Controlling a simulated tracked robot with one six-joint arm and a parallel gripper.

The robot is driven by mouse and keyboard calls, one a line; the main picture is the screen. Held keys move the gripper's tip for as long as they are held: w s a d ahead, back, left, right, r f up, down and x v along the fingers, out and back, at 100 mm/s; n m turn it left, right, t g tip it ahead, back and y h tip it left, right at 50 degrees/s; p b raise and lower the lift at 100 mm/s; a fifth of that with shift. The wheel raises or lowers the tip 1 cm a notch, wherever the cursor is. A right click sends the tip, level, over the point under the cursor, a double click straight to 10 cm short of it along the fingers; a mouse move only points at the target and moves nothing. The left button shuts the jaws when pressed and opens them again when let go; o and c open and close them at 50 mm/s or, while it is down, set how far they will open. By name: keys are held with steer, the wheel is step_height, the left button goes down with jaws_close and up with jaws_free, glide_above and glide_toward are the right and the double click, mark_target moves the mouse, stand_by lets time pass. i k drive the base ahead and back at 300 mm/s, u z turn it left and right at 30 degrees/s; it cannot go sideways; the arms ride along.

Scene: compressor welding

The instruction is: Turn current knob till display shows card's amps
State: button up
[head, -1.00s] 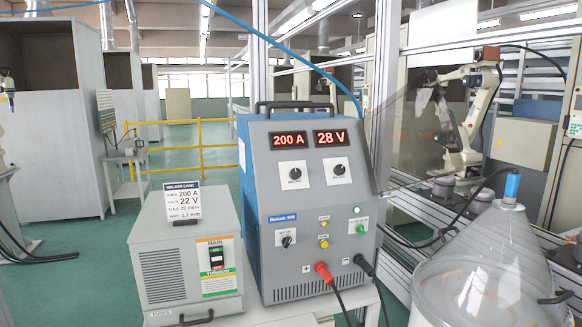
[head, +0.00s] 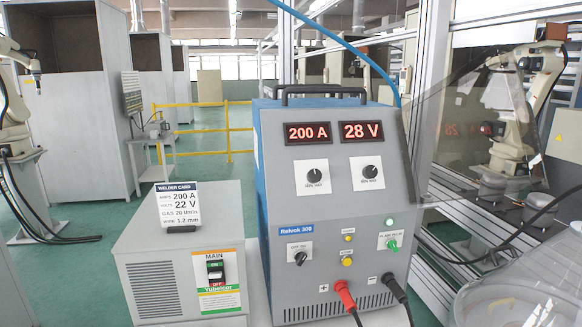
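The grey welder (head: 300,220) stands on a table in the middle of the head view. Its left red display (head: 308,133) reads 200 A and its right red display (head: 361,131) reads 28 V. The black current knob (head: 314,175) sits on a white plate under the amps display. A matching knob (head: 370,171) sits under the volts display. The welder card (head: 179,208) stands on the grey box at left and reads 200 A, 22 V, gas 20 l/min and 1.2 mm wire. My gripper is not in view.
The grey box (head: 150,250) with a MAIN switch (head: 215,270) stands left of the welder. Red (head: 345,295) and black (head: 395,288) cable plugs stick out low on the welder's front. A clear drum hood (head: 520,300) is at lower right. Other robot arms stand farther back.

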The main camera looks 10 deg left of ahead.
mark_target(314, 176)
steer(key=u, duration=0.35)
steer(key=i, duration=0.55)
steer(key=u, duration=0.8)
steer(key=i, duration=0.55)
steer(key=u, duration=0.35)
